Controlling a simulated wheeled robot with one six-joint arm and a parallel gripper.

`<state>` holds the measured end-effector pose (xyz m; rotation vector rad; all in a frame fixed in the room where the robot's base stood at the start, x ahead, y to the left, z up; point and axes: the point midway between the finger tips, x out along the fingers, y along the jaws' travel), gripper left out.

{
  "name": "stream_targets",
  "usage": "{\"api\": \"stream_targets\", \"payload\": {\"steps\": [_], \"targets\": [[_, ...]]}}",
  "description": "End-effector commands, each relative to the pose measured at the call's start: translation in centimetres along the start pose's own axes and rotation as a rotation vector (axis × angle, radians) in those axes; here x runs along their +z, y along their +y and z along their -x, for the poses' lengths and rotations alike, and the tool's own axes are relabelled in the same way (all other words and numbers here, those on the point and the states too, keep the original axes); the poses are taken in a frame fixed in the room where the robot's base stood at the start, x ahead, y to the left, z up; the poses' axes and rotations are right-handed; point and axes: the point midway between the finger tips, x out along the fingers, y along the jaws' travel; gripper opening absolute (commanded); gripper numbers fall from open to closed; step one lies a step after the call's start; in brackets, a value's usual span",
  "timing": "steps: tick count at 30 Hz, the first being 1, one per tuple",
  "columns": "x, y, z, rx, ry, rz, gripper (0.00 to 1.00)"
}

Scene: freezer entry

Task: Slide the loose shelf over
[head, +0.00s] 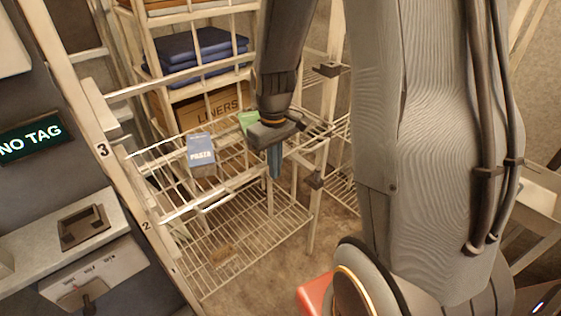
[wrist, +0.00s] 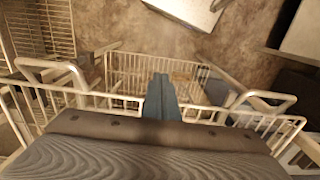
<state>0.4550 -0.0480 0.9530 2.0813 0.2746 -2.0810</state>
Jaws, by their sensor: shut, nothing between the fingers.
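The loose shelf looks to be the white wire shelf (head: 215,196) at mid-height in the rack in the head view. A blue box marked PASTA (head: 200,150) and a green item (head: 249,122) stand on it. My gripper (head: 275,165) points down at the shelf's right end, with its blue-grey fingers shut and empty. In the wrist view, the shut fingers (wrist: 160,98) overlap a white wire rail (wrist: 105,100). I cannot tell whether they touch it. The gripper body hides the near part of that rail.
A LINERS carton (head: 209,105) and folded blue cloth (head: 194,50) sit higher behind. The rack's left upright is numbered 3 and 2. Bare floor shows below right.

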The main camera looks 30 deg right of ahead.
Motion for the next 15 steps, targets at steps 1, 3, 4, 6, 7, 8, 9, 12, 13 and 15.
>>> {"api": "stream_targets", "payload": {"steps": [1, 3, 4, 6, 7, 8, 9, 12, 13, 15], "targets": [[-0.5, 0.0, 0.1, -0.001, -0.002, 0.0, 0.0], [-1.1, 0.0, 0.1, 0.0, -0.001, 0.0, 0.0], [-1.3, 0.0, 0.1, 0.0, 0.0, 0.0, 0.0], [-1.5, 0.0, 0.0, 0.0, -0.001, 0.0, 0.0], [-1.6, 0.0, 0.0, 0.0, -0.001, 0.0, 0.0], [-1.7, 0.0, 0.0, 0.0, -0.001, -0.001, 0.0], [-1.8, 0.0, 0.0, 0.0, -0.001, -0.001, 0.0], [-1.8, 0.0, 0.0, 0.0, -0.001, -0.001, 0.0], [-1.8, 0.0, 0.0, 0.0, -0.001, -0.001, 0.0], [-1.8, 0.0, 0.0, 0.0, 0.0, -0.001, 0.0]]}}
